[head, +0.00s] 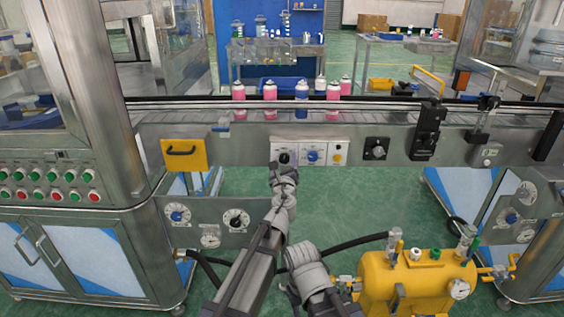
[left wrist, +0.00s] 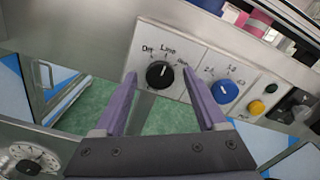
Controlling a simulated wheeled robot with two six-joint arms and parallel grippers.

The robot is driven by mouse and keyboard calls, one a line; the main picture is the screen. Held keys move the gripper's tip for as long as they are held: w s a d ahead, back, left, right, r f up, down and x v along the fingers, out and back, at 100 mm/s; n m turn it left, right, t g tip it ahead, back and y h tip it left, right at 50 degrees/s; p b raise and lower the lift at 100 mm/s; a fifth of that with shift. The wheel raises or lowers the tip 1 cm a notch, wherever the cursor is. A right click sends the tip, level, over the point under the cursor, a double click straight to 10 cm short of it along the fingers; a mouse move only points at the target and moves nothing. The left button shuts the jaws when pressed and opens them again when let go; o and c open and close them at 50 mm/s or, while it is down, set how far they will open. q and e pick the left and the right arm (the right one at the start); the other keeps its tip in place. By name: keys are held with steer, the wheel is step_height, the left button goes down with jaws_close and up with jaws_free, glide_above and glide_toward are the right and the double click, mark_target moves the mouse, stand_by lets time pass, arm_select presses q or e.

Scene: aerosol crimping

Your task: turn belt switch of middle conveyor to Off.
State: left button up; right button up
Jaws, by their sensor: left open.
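The belt switch is a black round knob (head: 284,156) on a white plate on the middle conveyor's front panel. In the left wrist view the knob (left wrist: 159,78) has labels reading Off at its left, Line above and a third, less legible one at its right. A small white mark shows near its upper right, but I cannot tell exactly which label it points to. My left gripper (head: 283,170) is right in front of the knob. In the left wrist view its purple fingers (left wrist: 158,73) are open, one each side of the knob, with visible gaps. My right gripper is not in view.
A blue knob (head: 313,155) and a yellow button (head: 337,158) sit just right of the switch. A yellow handle plate (head: 183,154) is to the left. Pink and blue cans (head: 302,91) stand on the belt above. A yellow tank (head: 415,287) is at the lower right.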

arm_select(q)
steer(key=shift+w, duration=0.1)
jaws_close()
stand_by(0.6)
